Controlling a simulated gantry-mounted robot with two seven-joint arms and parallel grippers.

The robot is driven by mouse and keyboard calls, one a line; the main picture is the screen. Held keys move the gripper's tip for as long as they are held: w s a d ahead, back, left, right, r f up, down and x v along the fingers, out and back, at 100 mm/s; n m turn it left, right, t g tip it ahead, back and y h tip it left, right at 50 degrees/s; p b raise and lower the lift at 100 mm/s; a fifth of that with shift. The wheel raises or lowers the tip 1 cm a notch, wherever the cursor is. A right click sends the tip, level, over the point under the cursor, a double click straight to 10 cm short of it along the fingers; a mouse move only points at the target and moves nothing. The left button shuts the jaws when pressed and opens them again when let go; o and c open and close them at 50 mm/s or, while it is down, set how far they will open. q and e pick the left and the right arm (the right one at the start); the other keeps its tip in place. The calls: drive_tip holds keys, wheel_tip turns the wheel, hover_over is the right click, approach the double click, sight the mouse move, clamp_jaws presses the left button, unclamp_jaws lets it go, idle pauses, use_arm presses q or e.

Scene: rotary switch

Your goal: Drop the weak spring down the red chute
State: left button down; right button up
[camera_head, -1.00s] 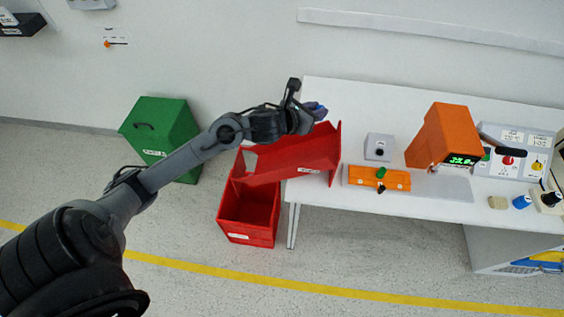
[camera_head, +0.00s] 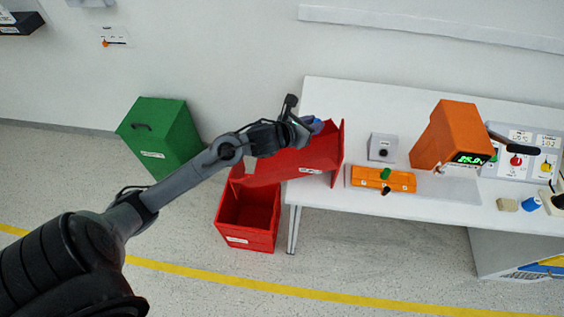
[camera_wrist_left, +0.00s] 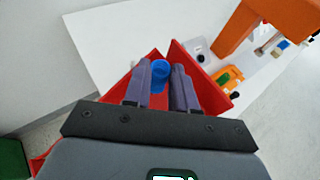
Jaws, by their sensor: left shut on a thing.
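The red chute (camera_head: 300,166) slopes over the left edge of the white table, above a red bin (camera_head: 248,215) on the floor. My left gripper (camera_head: 312,125) is over the upper right part of the chute. It is shut on a blue cylindrical piece, which shows between the fingers in the left wrist view (camera_wrist_left: 161,72). Coils are too small to make out, so I cannot tell if it is the weak spring. The red chute walls (camera_wrist_left: 207,92) show behind the fingers. My right gripper is not in view.
On the table (camera_head: 370,105) are a small grey box (camera_head: 382,147), an orange fixture (camera_head: 370,178), an orange press (camera_head: 450,135) with a lit display, and a control panel (camera_head: 520,150). Another blue cylinder (camera_head: 532,204) stands at the right. A green bin (camera_head: 160,135) stands on the floor.

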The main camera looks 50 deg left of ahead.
use_arm(q)
drive_tip(key=c, duration=0.8)
unclamp_jaws()
drive_tip(key=shift+c, duration=0.2)
drive_tip(key=v, duration=1)
drive_tip(key=shift+s+r+p, duration=0.25)
drive_tip(key=shift+s+p, duration=0.1)
drive_tip(key=shift+p, duration=0.05)
